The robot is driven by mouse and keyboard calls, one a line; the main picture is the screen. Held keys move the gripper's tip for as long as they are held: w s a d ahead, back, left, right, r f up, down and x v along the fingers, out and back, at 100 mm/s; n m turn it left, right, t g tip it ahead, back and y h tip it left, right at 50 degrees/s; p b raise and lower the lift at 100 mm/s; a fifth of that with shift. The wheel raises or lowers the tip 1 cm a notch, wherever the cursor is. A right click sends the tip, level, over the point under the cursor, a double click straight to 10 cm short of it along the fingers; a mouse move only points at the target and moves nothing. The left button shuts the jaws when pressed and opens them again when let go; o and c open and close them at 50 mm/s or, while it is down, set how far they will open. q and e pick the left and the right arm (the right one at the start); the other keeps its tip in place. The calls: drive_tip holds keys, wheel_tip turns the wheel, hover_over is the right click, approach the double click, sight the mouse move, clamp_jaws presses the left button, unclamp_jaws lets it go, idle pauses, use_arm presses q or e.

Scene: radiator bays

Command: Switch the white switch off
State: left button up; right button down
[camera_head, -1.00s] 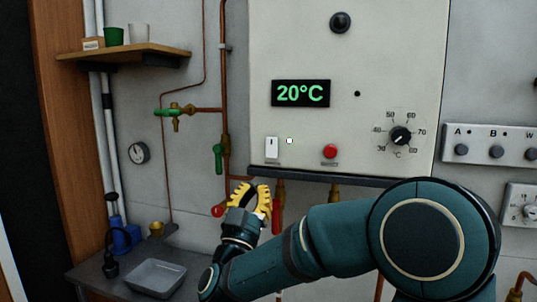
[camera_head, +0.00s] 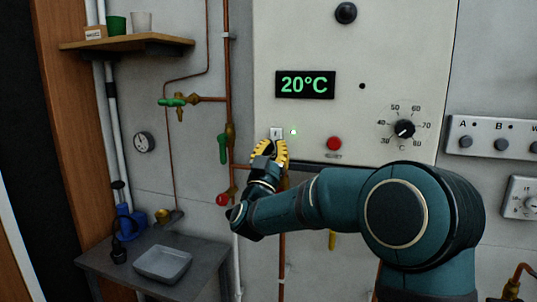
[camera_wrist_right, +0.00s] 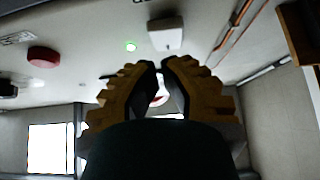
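The white switch (camera_head: 276,133) is on the front of the pale control panel (camera_head: 400,40), at its lower left. A small lit green light (camera_head: 293,132) is just right of it. My right gripper (camera_head: 273,142) is directly below the switch and overlaps its lower part in the head view. In the right wrist view the switch (camera_wrist_right: 165,36) is just beyond the yellow fingertips (camera_wrist_right: 160,65), which are close together with nothing held between them. Whether they touch the switch cannot be told. My left gripper is not in view.
A red button (camera_head: 334,144) and a black temperature dial (camera_head: 404,128) are right of the switch, below the 20°C display (camera_head: 305,85). Copper pipes with green-handled valves (camera_head: 179,100) run left of the panel. A grey tray (camera_head: 163,264) stands on the bench at lower left.

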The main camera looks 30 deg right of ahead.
drive_tip(key=shift+w+d+f, duration=0.15)
drive_tip(key=shift+w+d, duration=0.35)
drive_tip(key=shift+d, duration=0.1)
drive_tip(key=b, duration=0.2)
drive_tip(key=h+b, duration=0.1)
drive_tip(key=shift+w+d+f+b, duration=0.15)
drive_tip(key=shift+w+d+b, duration=0.15)
drive_tip(key=shift+b, duration=0.1)
